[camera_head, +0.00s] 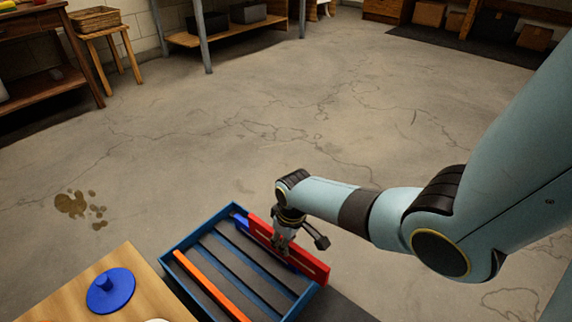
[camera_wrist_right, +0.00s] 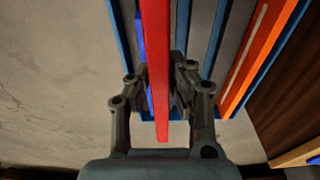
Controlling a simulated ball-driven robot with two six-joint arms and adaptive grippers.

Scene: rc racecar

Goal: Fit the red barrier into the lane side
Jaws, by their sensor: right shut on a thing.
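The red barrier (camera_head: 312,264) is a long flat bar standing on edge along the right side of the blue-framed lane tray (camera_head: 181,264). My right gripper (camera_head: 282,245) is shut on it near its middle. In the right wrist view the red barrier (camera_wrist_right: 156,60) runs between the two fingers of the right gripper (camera_wrist_right: 160,88). A blue strip (camera_head: 241,221) lies beside and partly under the red barrier. I cannot tell whether the barrier is seated or held just above the tray. My left gripper is not in view.
An orange barrier (camera_head: 213,285) lies along the left part of the tray, with dark lanes between. A wooden table (camera_head: 142,262) at the lower left bears a blue round knobbed piece (camera_head: 111,291). Concrete floor beyond is open, with a brown stain (camera_head: 72,204).

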